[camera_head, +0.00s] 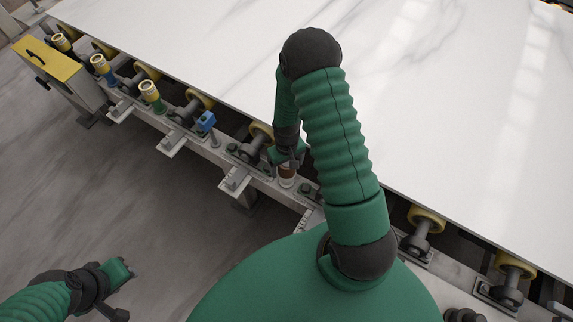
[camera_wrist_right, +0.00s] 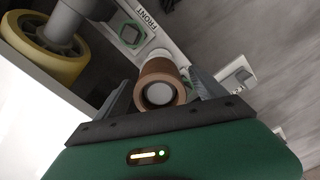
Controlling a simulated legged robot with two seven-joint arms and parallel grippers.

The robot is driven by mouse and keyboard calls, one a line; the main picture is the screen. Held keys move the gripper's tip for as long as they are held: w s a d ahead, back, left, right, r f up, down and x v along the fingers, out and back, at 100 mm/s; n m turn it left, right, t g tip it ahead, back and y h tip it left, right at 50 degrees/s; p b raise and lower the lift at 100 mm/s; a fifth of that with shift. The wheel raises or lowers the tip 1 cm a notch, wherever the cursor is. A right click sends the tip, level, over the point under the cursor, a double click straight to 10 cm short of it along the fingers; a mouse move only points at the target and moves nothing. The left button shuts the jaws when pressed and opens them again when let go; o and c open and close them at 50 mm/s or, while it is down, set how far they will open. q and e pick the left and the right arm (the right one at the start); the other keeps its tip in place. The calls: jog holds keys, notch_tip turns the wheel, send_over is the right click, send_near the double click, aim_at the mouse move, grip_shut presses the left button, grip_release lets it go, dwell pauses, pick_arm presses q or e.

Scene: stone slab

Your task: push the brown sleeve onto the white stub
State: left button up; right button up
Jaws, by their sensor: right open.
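The brown sleeve (camera_wrist_right: 155,75) shows in the right wrist view as a short ring with its open end toward the camera. A pale round end (camera_wrist_right: 159,93) shows inside its bore. The white stub (camera_wrist_right: 158,54) shows as a light band at the sleeve's far end, by the rail. In the head view the sleeve (camera_head: 287,170) is partly hidden under my right gripper (camera_head: 287,160). My right gripper (camera_wrist_right: 162,100) is open, with one finger on each side of the sleeve. My left gripper (camera_head: 118,275) is low at the left, away from the rail; its jaw opening is unclear.
A white marbled slab (camera_head: 440,80) lies over yellow rollers (camera_head: 426,218) beside the rail. Other posts with coloured bases and yellow tops (camera_head: 150,92) stand farther left. A yellow-topped box (camera_head: 46,60) is at the far left. Grey floor (camera_head: 130,190) is open in front.

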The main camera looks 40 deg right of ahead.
jog(key=shift+r, duration=0.1)
notch_tip(320, 180, up, 16)
jog(key=shift+r, duration=0.25)
dwell(0.4)
